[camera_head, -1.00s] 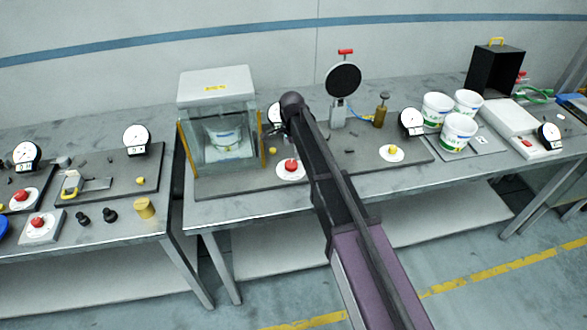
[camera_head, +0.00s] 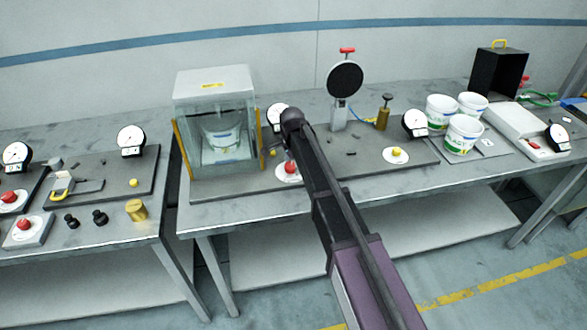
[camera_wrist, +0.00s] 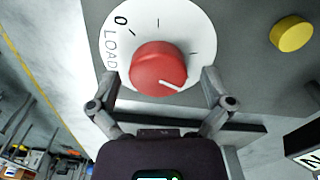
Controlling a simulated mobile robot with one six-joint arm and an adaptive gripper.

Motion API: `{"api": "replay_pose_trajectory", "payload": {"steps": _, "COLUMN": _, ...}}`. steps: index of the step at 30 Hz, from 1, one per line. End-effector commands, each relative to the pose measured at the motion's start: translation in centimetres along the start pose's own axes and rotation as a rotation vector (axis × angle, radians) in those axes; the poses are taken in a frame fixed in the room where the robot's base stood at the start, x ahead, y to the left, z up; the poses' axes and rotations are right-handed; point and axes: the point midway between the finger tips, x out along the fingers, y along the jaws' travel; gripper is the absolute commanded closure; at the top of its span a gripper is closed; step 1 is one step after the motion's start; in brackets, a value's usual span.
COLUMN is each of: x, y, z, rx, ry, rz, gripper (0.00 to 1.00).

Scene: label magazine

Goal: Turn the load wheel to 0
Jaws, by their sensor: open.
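The load wheel (camera_wrist: 158,68) is a red knob on a round white dial (camera_wrist: 190,25) in the wrist view. The dial reads LOAD on its left, with a 0 at upper left. The knob's white pointer aims to the lower right, away from the 0. My gripper (camera_wrist: 162,86) is open, with one finger on each side of the knob's lower part; I cannot tell whether they touch it. In the head view the red wheel (camera_head: 289,168) sits at the front of the middle bench plate, partly hidden by my arm.
A glass-sided box (camera_head: 212,72) stands left of the wheel, close to my arm. A yellow button (camera_wrist: 292,34) lies to the right of the dial. A gauge (camera_head: 414,122), a round black disc on a stand (camera_head: 345,78) and white buckets (camera_head: 463,134) stand further right.

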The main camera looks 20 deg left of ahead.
Motion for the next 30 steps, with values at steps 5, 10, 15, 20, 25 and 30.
{"api": "replay_pose_trajectory", "payload": {"steps": 5, "x": 0.06, "y": 0.0, "z": -0.01, "rx": 0.0, "ry": 0.0, "rz": 0.0, "gripper": 0.0}}
{"api": "replay_pose_trajectory", "payload": {"steps": 10, "x": 0.05, "y": 0.0, "z": -0.01, "rx": 0.0, "ry": 0.0, "rz": 0.0, "gripper": 0.06}}
{"api": "replay_pose_trajectory", "payload": {"steps": 15, "x": 0.05, "y": 0.01, "z": -0.01, "rx": 0.0, "ry": 0.0, "rz": 0.0, "gripper": 0.56}}
{"api": "replay_pose_trajectory", "payload": {"steps": 20, "x": 0.05, "y": -0.03, "z": -0.01, "rx": 0.0, "ry": 0.0, "rz": -0.001, "gripper": 0.81}}
{"api": "replay_pose_trajectory", "payload": {"steps": 25, "x": 0.06, "y": 0.1, "z": -0.16, "rx": -0.004, "ry": 0.001, "rz": 0.001, "gripper": 0.8}}
{"api": "replay_pose_trajectory", "payload": {"steps": 30, "x": 0.06, "y": -0.01, "z": -0.1, "rx": -0.034, "ry": 0.001, "rz": 0.0, "gripper": 0.8}}
